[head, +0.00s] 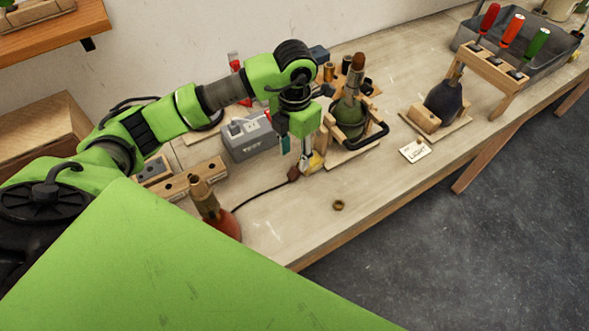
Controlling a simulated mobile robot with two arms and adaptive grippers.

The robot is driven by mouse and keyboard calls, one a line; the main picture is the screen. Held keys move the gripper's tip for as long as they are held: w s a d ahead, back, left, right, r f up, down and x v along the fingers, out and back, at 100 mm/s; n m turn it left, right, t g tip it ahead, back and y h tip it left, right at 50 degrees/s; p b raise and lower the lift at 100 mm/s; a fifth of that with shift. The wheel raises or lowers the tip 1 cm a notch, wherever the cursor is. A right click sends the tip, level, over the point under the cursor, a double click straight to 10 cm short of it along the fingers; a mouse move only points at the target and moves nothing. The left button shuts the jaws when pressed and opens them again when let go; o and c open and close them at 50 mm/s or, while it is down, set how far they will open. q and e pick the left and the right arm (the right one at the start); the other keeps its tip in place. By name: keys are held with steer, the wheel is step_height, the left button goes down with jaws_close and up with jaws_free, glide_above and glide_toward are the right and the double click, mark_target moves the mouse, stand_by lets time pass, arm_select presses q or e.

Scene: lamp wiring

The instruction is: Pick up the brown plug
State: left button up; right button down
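The brown plug (294,173) lies on the workbench at the end of a black cord (258,196). The cord runs left to a red bottle lamp (213,212) with a brown neck. My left gripper (296,160) points down just above the plug, its two fingers apart with a gap between them. It looks open, and I see no clear contact with the plug. A yellow and white object (314,162) is close beside the fingers on the right and partly hidden. My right gripper is not in view.
A grey tester box (246,136) stands behind left. A green bottle (347,115) in a wooden cradle with a black handle stands right of the gripper. A dark bottle (443,103), a screwdriver rack (492,68) and a small brass ring (338,205) are also on the bench (300,225).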

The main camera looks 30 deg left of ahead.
mark_target(295, 169)
arm_select(q)
steer(key=shift+f, duration=0.35)
step_height(295, 169, down, 5)
steer(key=p, duration=0.3)
steer(key=shift+r, duration=0.2)
steer(key=shift+w+f, duration=0.1)
steer(key=shift+f, duration=0.35)
jaws_close()
